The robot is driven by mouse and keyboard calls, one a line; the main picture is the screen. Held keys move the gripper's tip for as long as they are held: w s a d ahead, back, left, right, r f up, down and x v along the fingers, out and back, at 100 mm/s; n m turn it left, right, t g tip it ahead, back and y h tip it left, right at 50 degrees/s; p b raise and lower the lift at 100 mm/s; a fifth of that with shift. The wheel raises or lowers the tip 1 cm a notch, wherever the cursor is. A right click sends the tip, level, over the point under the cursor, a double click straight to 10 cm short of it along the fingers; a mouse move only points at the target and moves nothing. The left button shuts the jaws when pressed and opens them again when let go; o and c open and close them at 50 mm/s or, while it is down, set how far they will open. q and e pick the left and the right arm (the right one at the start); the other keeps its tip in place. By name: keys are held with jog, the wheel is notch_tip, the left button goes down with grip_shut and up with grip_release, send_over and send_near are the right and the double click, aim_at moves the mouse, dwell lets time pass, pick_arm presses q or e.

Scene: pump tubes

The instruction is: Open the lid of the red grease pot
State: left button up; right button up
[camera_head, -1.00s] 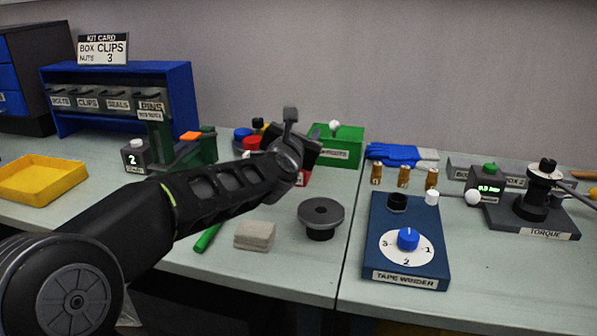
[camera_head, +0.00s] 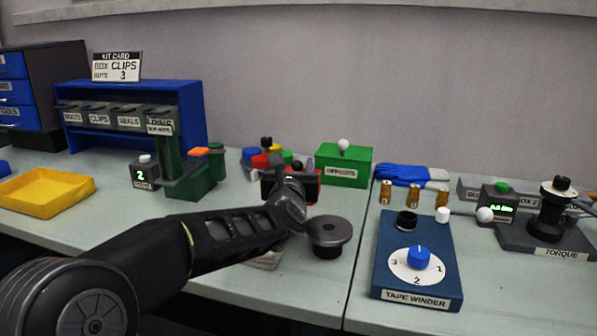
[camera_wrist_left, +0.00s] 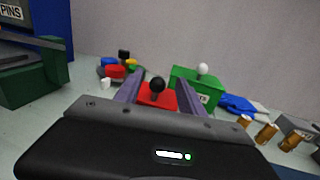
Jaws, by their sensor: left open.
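A red box with a black ball knob on top (camera_wrist_left: 157,95) shows between my left fingers in the left wrist view. It is the red lidded container nearest that gripper; its label is not readable. In the head view the red box (camera_head: 313,188) is mostly hidden behind my left gripper (camera_head: 288,182). My left gripper is open, its two fingers (camera_wrist_left: 160,92) pointing toward the box, one on each side of the knob in the picture. I cannot tell whether they are level with the knob. The lid looks closed. My right gripper is not in view.
A green box with a white knob (camera_head: 343,165) stands just behind and right. A cluster of round coloured items (camera_head: 262,160), one red, stands behind left. A grey round flanged part (camera_head: 329,232) sits in front. The tape winder (camera_head: 417,255) is at right, a green stand (camera_head: 195,178) at left.

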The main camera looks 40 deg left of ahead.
pick_arm(q)
notch_tip(320, 180, down, 5)
jog(key=shift+r+b, duration=0.2)
jog(key=shift+b, duration=0.25)
jog(key=x, duration=0.2)
jog(key=p+x, duration=0.1)
jog(key=x, duration=0.2)
jog(key=r+x, duration=0.1)
jog(key=x, duration=0.1)
jog(key=shift+w+a, duration=0.15)
jog(key=shift+w, duration=0.05)
jog(key=shift+c, duration=0.6)
grip_shut()
